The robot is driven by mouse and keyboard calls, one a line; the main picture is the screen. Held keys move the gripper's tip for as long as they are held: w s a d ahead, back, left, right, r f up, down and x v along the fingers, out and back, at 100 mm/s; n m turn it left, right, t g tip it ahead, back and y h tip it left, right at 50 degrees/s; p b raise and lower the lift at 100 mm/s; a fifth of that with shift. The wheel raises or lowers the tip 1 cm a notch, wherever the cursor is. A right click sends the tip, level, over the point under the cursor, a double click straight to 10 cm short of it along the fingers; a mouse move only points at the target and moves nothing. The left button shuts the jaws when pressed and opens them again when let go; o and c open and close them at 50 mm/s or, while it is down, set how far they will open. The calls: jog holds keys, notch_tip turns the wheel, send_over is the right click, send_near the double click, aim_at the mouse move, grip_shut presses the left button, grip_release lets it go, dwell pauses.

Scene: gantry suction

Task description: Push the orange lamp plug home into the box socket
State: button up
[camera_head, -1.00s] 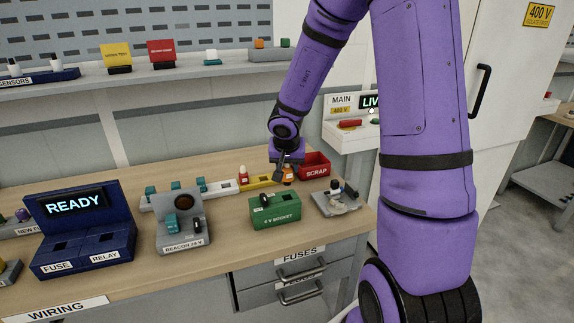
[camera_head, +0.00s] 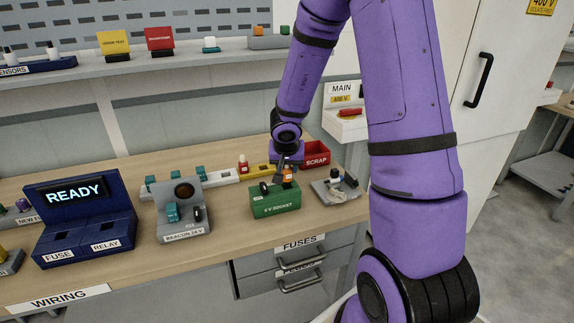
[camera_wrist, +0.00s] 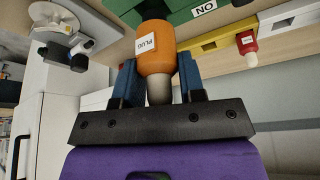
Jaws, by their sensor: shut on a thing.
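The orange lamp plug (camera_wrist: 154,50), with a white PLUG label and a pale rounded end, is held between the blue fingers of my gripper (camera_wrist: 157,75) in the wrist view. In the head view my gripper (camera_head: 286,172) is shut on the orange plug (camera_head: 287,177), over the right part of the green 6 V socket box (camera_head: 275,206). The green box also shows at the top of the wrist view (camera_wrist: 205,10). The plug's far end is at the box, but I cannot tell whether it is in the opening. A black rocker switch stands on the box's left part.
A grey fixture (camera_head: 336,191) stands close right of the green box. A red SCRAP bin (camera_head: 316,154) and a yellow block (camera_head: 258,172) are behind. The grey beacon unit (camera_head: 184,216) and dark blue READY station (camera_head: 88,232) stand left.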

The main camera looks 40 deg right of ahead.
jog(key=shift+f, duration=1.2)
jog(key=o, duration=1)
jog(key=shift+v, duration=5.4)
